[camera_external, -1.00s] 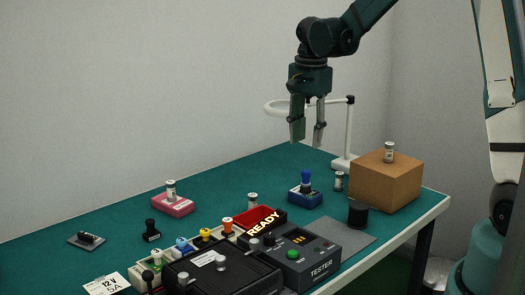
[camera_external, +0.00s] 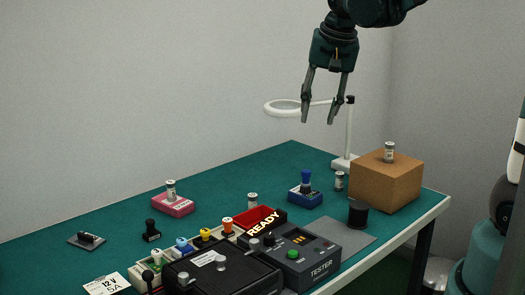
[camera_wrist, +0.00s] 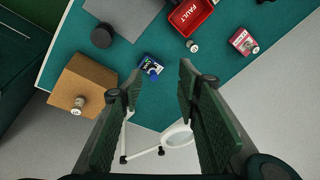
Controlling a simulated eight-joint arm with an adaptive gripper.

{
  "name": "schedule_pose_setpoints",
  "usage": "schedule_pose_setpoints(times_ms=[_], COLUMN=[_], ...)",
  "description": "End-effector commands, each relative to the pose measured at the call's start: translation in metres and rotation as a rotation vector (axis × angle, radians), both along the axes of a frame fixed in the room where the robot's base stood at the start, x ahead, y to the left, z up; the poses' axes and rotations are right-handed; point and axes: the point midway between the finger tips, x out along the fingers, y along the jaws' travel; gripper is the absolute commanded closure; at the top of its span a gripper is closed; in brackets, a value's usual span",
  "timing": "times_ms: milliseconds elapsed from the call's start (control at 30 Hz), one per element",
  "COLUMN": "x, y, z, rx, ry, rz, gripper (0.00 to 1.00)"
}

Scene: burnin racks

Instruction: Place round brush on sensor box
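My gripper (camera_external: 318,120) hangs high above the back of the table, fingers spread, with nothing between them; it also shows open in the wrist view (camera_wrist: 160,78). I cannot tell for certain which object is the round brush. The sensor box's label is not readable.
A brown box (camera_external: 385,188) with a vial on top stands at right. A white ring lamp (camera_external: 348,140) rises behind the gripper. A red tray (camera_external: 258,215), tester (camera_external: 310,265) and black device (camera_external: 215,275) crowd the front.

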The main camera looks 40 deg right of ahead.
Motion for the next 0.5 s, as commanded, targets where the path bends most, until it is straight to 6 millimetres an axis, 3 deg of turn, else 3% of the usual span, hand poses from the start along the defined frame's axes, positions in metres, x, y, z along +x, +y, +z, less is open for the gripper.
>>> schedule_pose_setpoints(times_ms=[500], x=[-0.069], y=[0.036], z=[0.028], rx=[-0.103], ry=[-0.114], rz=[0.304], gripper=[0.67])
